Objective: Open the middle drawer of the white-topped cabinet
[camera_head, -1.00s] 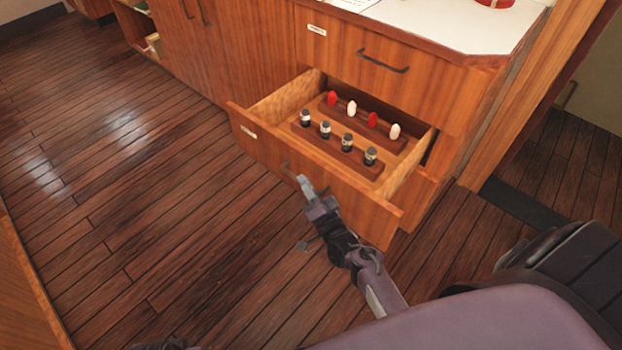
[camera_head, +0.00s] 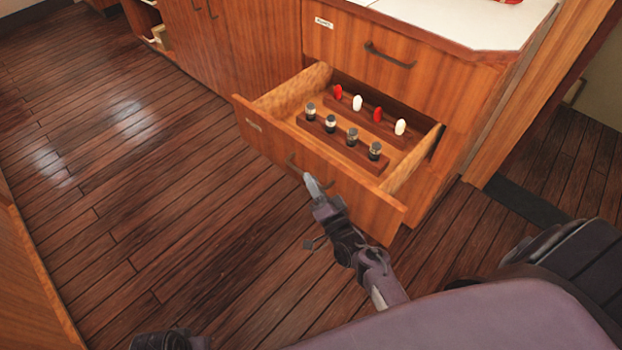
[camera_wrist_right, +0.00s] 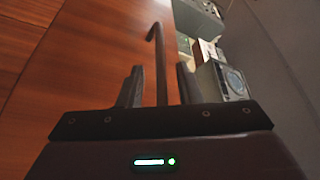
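The white-topped cabinet (camera_head: 440,18) stands at the upper right of the head view. Its middle drawer (camera_head: 250,135) is pulled well out, and the drawer above is shut. The drawer's dark handle (camera_head: 292,162) is on its front, partly hidden by my right gripper (camera_head: 308,181). In the right wrist view the handle (camera_wrist_right: 159,60) runs between the two fingers of my right gripper (camera_wrist_right: 160,85). The fingers are apart, with a gap on each side of the handle. A dark part of my left arm shows at the bottom left edge; its fingers cannot be made out.
Inside the drawer are red and white pieces (camera_head: 357,102) and several dark-capped small jars (camera_head: 330,123) in wooden racks. The top drawer has its own handle (camera_head: 389,56). The plank floor (camera_head: 150,200) left of the drawer is clear.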

